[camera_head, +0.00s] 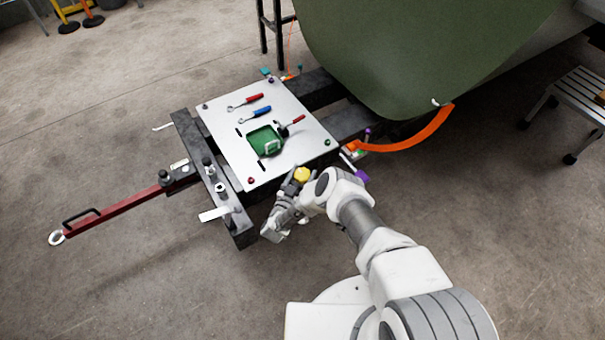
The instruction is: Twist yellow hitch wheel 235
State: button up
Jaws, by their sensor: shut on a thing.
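The yellow hitch wheel (302,174) shows as a small yellow knob at the near right edge of the dolly, just beyond my wrist. My gripper (296,184) is at the wheel and shut on it. The fingertips are small and partly covered by my own wrist, so the exact grip on the rim is hard to see. The wheel's mount and underside are hidden.
A pale plate (225,125) on the dark dolly frame carries wrenches (252,116) and a green tray (266,140). A red tow bar (115,208) reaches left. The green fuselage (410,50) overhangs behind, with an orange strip (420,138). Floor at left is clear.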

jog(key=shift+m+g+h, duration=1)
jog(key=shift+m+h, duration=0.4)
jog(key=shift+h, duration=0.6)
jog(key=shift+d+m+g+h, duration=0.1)
jog(key=shift+m+g+h, duration=0.2)
jog(key=shift+w, duration=0.1)
jog(key=o, duration=1.4)
jog(key=shift+c, duration=0.2)
jog(key=shift+s+a, duration=0.2)
jog(key=shift+s, duration=0.15)
